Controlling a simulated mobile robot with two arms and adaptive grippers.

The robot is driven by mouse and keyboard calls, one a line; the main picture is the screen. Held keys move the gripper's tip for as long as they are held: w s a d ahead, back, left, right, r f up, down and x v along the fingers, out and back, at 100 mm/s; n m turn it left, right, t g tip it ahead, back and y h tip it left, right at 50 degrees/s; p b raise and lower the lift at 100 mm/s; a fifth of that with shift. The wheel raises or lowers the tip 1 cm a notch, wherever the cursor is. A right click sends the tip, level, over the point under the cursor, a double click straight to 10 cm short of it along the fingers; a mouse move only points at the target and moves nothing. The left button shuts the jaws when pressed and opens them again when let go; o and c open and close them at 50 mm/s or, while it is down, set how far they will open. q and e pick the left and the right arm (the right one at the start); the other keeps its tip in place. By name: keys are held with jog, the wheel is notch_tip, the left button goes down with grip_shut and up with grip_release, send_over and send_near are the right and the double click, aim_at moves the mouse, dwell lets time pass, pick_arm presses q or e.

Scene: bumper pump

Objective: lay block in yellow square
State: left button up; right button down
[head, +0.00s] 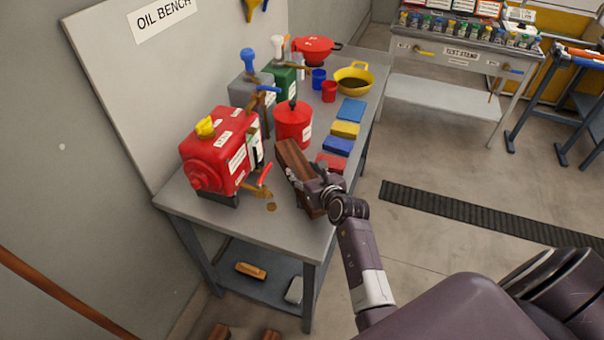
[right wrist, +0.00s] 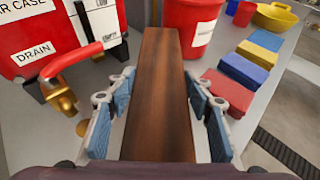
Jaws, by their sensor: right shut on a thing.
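The brown wooden block (head: 291,158) is long and is held tilted above the bench front. My right gripper (head: 318,188) is shut on it; in the right wrist view the block (right wrist: 158,95) runs between the two blue-padded fingers. The block hides part of the bench below. My left gripper is out of view.
A red lidded can (head: 293,125) stands left of the row. A red machine with a tap (head: 217,155) stands at left.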

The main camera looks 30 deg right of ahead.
jog(key=shift+w+f, duration=0.25)
jog(key=shift+f, duration=0.4)
jog(key=shift+a, duration=0.1)
jog(key=c, duration=1.4)
grip_release()
jog(key=shift+s+f, duration=0.1)
jog(key=shift+f, duration=0.2)
jog(key=shift+c, duration=0.2)
jog(key=o, duration=0.5)
jog(key=shift+r, duration=0.1)
